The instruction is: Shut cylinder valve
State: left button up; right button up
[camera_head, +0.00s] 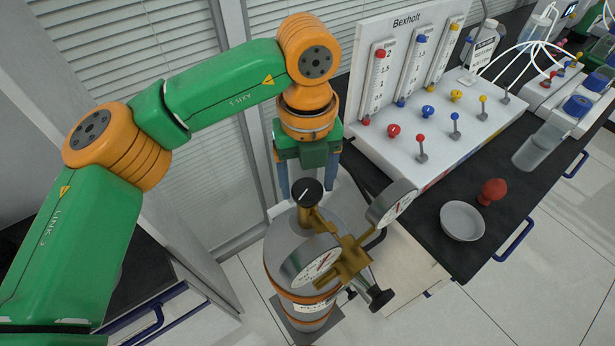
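The cylinder valve is a round black knob (307,192) with a white line on top, on a brass stem above the grey gas cylinder (278,240) with orange bands. A brass regulator (350,262) with two round gauges is joined to it. My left gripper (306,187) points down at the knob, its two blue fingers apart, one to each side of the knob in the picture. I see no contact, and how far above or behind the knob the fingertips are is hard to tell. My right gripper is out of view.
The regulator's gauges (313,262) (392,203) and a second black knob (380,298) stick out in front and right of the valve. On the right, a dark bench carries the Bexholt flowmeter panel (400,24), a white bowl (462,221) and a red bulb (492,191). A blind-covered window stands behind.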

pick_arm(q)
jog(key=shift+s+r, duration=0.1)
jog(key=shift+s, duration=0.1)
jog(key=c, duration=0.9)
